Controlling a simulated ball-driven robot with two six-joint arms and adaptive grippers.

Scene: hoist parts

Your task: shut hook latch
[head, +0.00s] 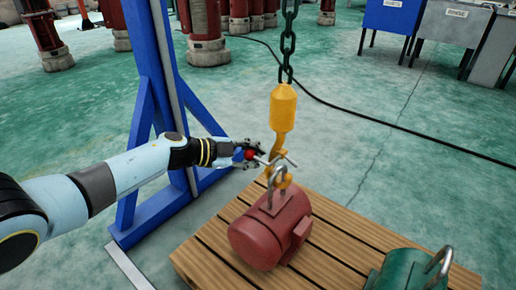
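A yellow hoist hook (282,109) hangs on a dark chain over the red motor (271,230). Its lower curve is at the motor's metal lifting eye (270,189); the overlap hides exactly how they engage. A thin metal latch bar (287,159) sticks out at the hook's mouth. A red knob (249,155) lies to its left. My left gripper (252,155) comes in from the left, with its dark fingers spread above and below the red knob. The fingers look apart, with no clear grip on the knob. My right gripper is out of view.
The motor stands on a slatted wooden pallet (342,245). A green motor (408,272) with a metal eye sits at its front right. A blue steel frame (157,100) stands behind my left arm. A black cable (375,122) crosses the open floor.

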